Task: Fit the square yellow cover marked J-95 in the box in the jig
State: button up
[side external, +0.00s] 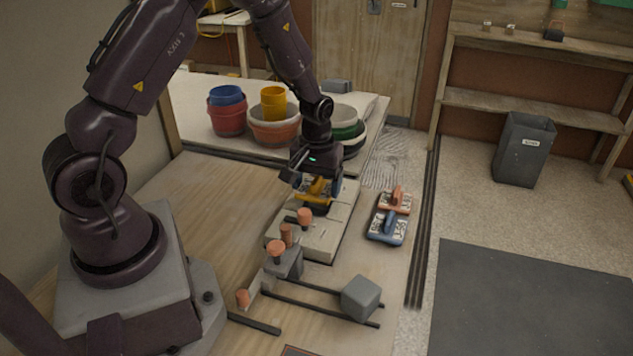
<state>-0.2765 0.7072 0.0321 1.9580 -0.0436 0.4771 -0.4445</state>
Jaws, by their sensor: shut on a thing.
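My gripper (316,186) is shut on a yellow cover (318,194) with a raised grip and pale labels at its edge. It holds the cover over the far part of a long pale grey block (318,238) on the wooden bench, which seems to be the jig. The box's opening is hidden under the cover and gripper. I cannot tell whether the cover touches the block or hovers just above it. The marking J-95 is too small to read.
An orange cover (399,199) and a blue cover (386,229) lie right of the jig. Orange-knobbed clamps (277,250) and a grey cube (361,298) on rails stand at the near end. Colored buckets (273,122) stand behind. The bench's right strip is mostly clear.

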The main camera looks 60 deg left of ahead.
jog(key=shift+f, duration=0.25)
jog(key=shift+f, duration=0.7)
jog(key=shift+f, duration=0.25)
jog(key=shift+f, duration=0.45)
jog(key=shift+f, duration=0.2)
dwell(0.5)
jog(key=o, duration=0.9)
jog(key=shift+c, duration=0.2)
